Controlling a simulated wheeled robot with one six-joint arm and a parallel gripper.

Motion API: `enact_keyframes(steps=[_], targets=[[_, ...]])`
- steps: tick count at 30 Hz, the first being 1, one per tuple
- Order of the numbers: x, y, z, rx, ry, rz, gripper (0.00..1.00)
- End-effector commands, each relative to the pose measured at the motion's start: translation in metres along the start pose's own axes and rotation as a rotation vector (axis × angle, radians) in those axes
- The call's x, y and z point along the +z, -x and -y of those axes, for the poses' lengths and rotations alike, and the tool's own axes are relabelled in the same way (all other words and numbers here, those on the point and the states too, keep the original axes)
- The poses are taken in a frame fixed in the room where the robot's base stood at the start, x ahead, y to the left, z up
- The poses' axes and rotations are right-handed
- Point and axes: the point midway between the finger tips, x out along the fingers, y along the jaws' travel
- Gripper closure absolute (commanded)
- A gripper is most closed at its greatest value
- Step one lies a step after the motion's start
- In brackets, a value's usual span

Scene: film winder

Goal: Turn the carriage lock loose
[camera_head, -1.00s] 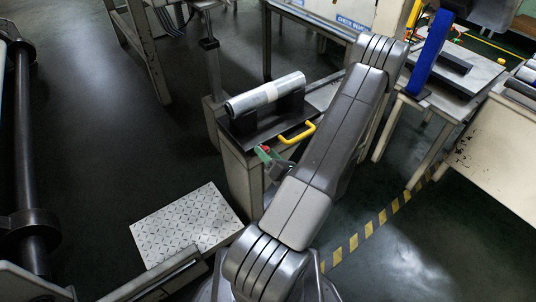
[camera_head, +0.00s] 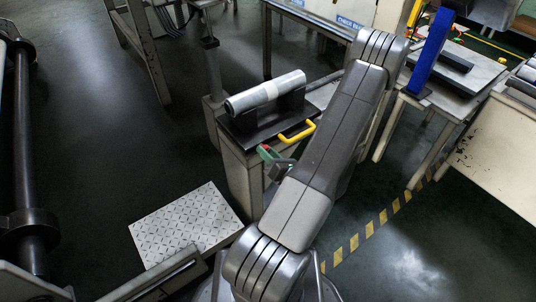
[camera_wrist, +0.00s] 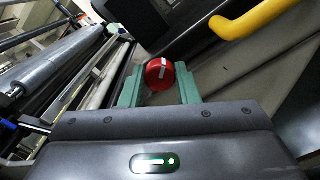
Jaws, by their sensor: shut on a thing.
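The carriage lock is a red round knob with a white bar mark, and it shows in the wrist view (camera_wrist: 160,73). In the head view a small part of the red knob (camera_head: 266,147) shows beside the green fingers of my gripper (camera_head: 268,152), at the front of the carriage stand. My arm hides part of the stand.
A yellow handle (camera_head: 298,132) sticks out just above the knob. A silver film roll (camera_head: 264,93) lies on the black carriage (camera_head: 240,127). A white tread-plate step (camera_head: 186,226) stands on the floor at lower left. Open floor lies left of the stand.

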Motion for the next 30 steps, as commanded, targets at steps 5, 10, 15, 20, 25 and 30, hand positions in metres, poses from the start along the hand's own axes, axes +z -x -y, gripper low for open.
enact_keyframes(steps=[5,10,15,20,25,30], targets=[[-0.0031,0.0001,0.0022,0.0,0.139,0.001,0.94],[-0.0035,0.0,0.0028,0.0,0.301,0.001,0.94],[-0.0038,0.0001,0.0027,0.0,0.463,0.001,0.94],[-0.0041,0.0,0.0031,-0.001,0.615,0.001,0.94],[-0.0043,0.0001,0.0029,0.0,0.778,0.001,0.94],[-0.0045,0.0001,0.0032,-0.001,0.939,0.001,0.94]])
